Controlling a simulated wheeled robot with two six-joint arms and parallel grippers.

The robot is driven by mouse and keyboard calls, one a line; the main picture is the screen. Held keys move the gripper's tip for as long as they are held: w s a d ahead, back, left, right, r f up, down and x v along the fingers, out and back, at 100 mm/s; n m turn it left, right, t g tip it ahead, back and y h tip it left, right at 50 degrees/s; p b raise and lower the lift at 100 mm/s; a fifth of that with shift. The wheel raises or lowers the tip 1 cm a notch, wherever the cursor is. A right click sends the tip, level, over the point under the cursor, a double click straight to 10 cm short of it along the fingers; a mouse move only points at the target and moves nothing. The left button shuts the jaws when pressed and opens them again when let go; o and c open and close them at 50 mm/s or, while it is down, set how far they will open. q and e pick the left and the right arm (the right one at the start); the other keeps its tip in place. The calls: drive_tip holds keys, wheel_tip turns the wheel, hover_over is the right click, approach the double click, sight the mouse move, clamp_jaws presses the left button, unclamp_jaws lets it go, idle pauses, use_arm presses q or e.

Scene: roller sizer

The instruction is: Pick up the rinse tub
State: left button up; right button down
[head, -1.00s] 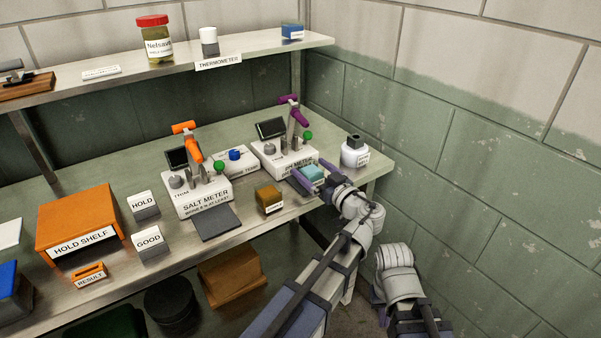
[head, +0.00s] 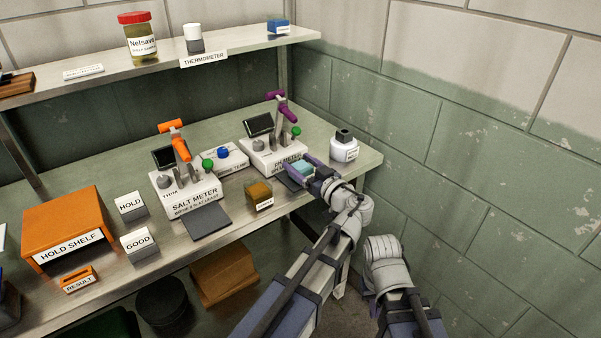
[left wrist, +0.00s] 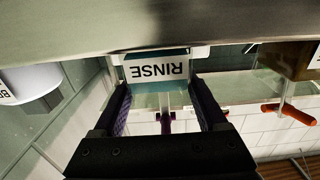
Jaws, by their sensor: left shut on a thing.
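The rinse tub (head: 303,168) is a small teal block-shaped tub at the right end of the bench, in front of the pH meter. In the left wrist view its white RINSE label (left wrist: 157,71) appears upside down, between my fingertips. My left gripper (head: 308,173) is shut on the tub, one finger on each side. Part of the tub is hidden by the gripper, and I cannot tell if its base touches the bench. My right arm's wrist shows at the lower right in the head view, but its fingers do not show.
The pH meter (head: 268,157) with a purple lever stands just behind the tub. A white bottle (head: 344,149) stands to its right, and an amber sample cup (head: 259,192) to its left. The salt meter (head: 188,192) is further left. The green wall (head: 480,180) closes the right side.

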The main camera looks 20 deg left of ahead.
use_arm(q)
drive_tip(key=shift+c, duration=0.5)
drive_tip(key=shift+r, duration=0.2)
use_arm(e)
drive_tip(key=shift+r, duration=0.2)
